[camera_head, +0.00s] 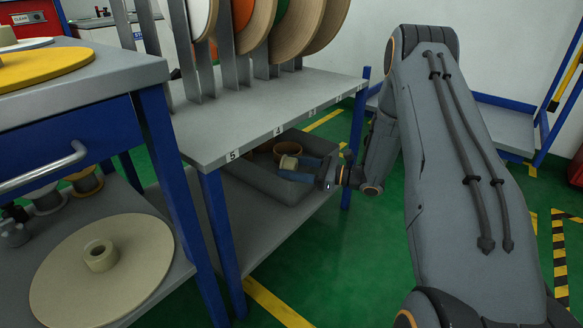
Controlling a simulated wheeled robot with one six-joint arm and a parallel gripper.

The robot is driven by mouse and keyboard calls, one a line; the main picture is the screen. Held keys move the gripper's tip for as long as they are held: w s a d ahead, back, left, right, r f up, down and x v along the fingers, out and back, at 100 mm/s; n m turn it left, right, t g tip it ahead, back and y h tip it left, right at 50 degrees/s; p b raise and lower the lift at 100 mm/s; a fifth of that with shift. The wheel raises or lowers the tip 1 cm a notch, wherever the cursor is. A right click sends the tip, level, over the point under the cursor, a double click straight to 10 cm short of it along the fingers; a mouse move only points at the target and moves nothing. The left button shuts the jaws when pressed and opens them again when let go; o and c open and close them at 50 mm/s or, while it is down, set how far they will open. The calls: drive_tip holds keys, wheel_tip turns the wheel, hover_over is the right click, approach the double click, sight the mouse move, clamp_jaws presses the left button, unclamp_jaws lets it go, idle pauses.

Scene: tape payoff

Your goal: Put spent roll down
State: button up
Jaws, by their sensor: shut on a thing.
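My gripper (299,170) reaches in under the top shelf of the blue-legged rack. It is shut on a small tan roll (288,164), which looks like a bare core. The roll is held over a grey bin (285,196) on the rack's lower shelf. A brown ring-shaped core (288,148) shows in the bin behind the held roll. The gripper's fingers partly hide the roll, and I cannot tell whether it touches anything in the bin.
The rack's top shelf (265,120) lies close above my gripper and holds several upright rolls between metal dividers. A workbench (80,85) stands at left, with a large cream disc (103,272) on its lower shelf. Green floor (340,260) is open at the rack's right.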

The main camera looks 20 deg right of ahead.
drive_tip(key=shift+f, duration=0.25)
drive_tip(key=o, duration=1.1)
drive_tip(key=shift+r, duration=0.1)
drive_tip(key=shift+r, duration=0.2)
drive_tip(key=p+v, duration=0.5)
drive_tip(key=v, duration=0.7)
drive_tip(key=shift+r, duration=0.1)
